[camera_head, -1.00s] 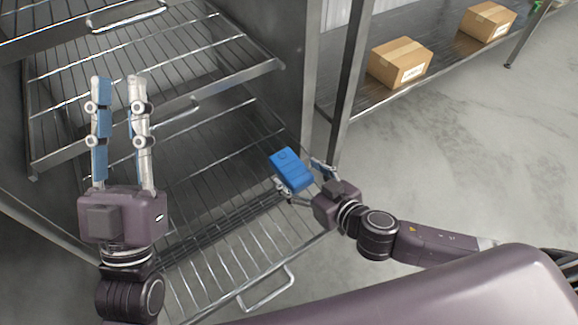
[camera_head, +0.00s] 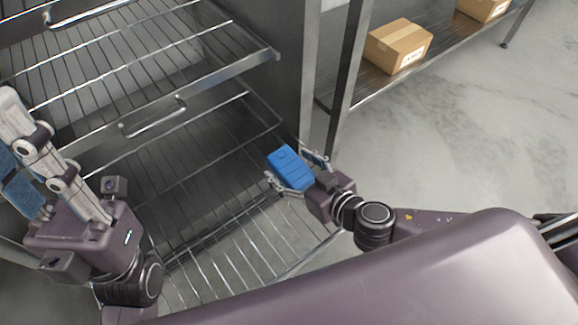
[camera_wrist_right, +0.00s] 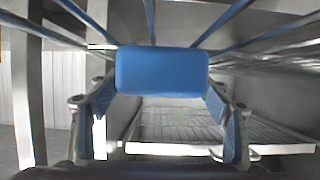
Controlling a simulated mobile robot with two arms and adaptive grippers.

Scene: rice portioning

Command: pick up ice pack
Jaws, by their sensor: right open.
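The blue ice pack (camera_head: 289,165) is a small rounded block at the right side of the lower wire shelf. In the right wrist view the ice pack (camera_wrist_right: 162,71) lies straight ahead. My right gripper (camera_head: 291,172) is open, with one finger on each side of the ice pack; gaps show between it and the fingers (camera_wrist_right: 163,104). What supports the pack is unclear. My left gripper (camera_head: 18,140) is at the left edge, away from the pack, with its fingers apart and partly cut off by the picture edge. It appears empty.
The steel rack has an upper wire shelf (camera_head: 115,85) with a front handle and a lower wire shelf (camera_head: 235,250) that is pulled out. A metal post (camera_head: 347,90) stands right of the pack. Cardboard boxes (camera_head: 398,46) sit on a shelf behind. Floor at right is clear.

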